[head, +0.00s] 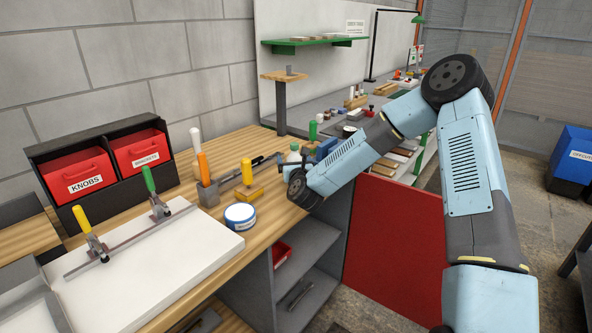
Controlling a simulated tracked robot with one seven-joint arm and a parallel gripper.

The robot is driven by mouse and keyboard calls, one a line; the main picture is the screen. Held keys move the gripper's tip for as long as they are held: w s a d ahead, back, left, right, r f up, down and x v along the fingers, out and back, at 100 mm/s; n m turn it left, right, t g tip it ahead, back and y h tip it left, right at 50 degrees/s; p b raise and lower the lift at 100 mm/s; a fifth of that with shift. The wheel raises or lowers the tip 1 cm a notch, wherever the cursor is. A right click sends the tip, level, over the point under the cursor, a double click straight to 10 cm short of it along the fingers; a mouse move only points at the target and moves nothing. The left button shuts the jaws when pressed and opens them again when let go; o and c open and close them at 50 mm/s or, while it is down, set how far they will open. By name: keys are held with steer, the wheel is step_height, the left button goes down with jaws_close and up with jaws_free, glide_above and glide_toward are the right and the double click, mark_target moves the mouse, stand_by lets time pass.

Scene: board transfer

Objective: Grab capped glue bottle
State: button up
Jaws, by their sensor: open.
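My arm reaches over the wooden bench, and its dark wrist is at the bench's right edge. My gripper (279,165) is open and only partly seen beyond the wrist, low over the bench. I cannot see anything between its fingers. A small pale bottle-like thing (293,153) stands just behind the wrist, with its lower part hidden. It may be the capped glue bottle, but its cap is too small to make out clearly. A yellow upright piece (247,172) stands left of the gripper, by a yellowish block.
A round white-and-blue tub (240,216) stands near the bench's front edge. A grey holder (207,192) has orange and white handles. A white board (150,265) with clamps lies at left. Red bins (85,177) stand behind.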

mark_target(294, 151)
steer(key=c, duration=1.3)
steer(key=shift+o, duration=0.2)
steer(key=shift+r, duration=0.1)
steer(key=shift+r, duration=0.3)
step_height(294, 151, up, 3)
steer(key=shift+f, duration=0.2)
steer(key=s+d+r, duration=0.7)
steer(key=s+r, duration=0.2)
steer(key=s, duration=0.3)
steer(key=shift+d+r, duration=0.25)
steer(key=shift+r, duration=0.05)
